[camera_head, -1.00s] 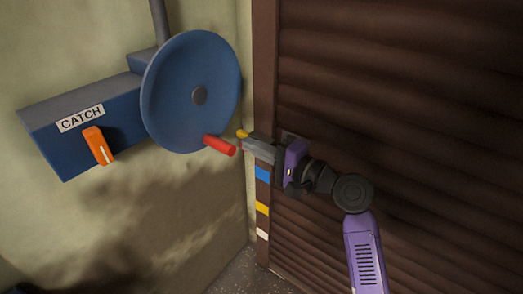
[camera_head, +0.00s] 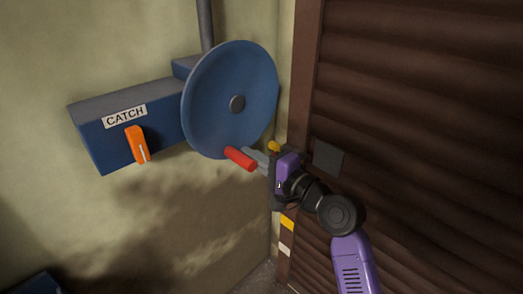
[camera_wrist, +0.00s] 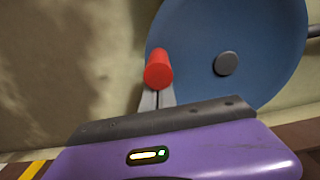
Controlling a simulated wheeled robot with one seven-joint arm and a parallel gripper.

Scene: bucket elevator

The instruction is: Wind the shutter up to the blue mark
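The blue wheel (camera_head: 222,112) is on the left wall and carries a red handle (camera_head: 240,158) low on its rim. My gripper (camera_head: 256,157) is at the handle, its grey fingers reaching in from the right. In the wrist view the red handle (camera_wrist: 158,70) points at the camera and hides my fingertips (camera_wrist: 157,94); the fingers look close together, but I cannot tell if they clasp it. The brown shutter (camera_head: 415,120) is at right. A yellow mark (camera_head: 287,222) and a white mark (camera_head: 285,250) show on its frame; the blue mark is hidden behind my gripper.
A blue box (camera_head: 95,135) labelled CATCH, with an orange lever (camera_head: 138,144), is left of the wheel. A small yellow piece (camera_head: 274,146) shows just above my gripper. A dark grey plate (camera_head: 328,158) is by the shutter's left edge. The wall below the wheel is clear.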

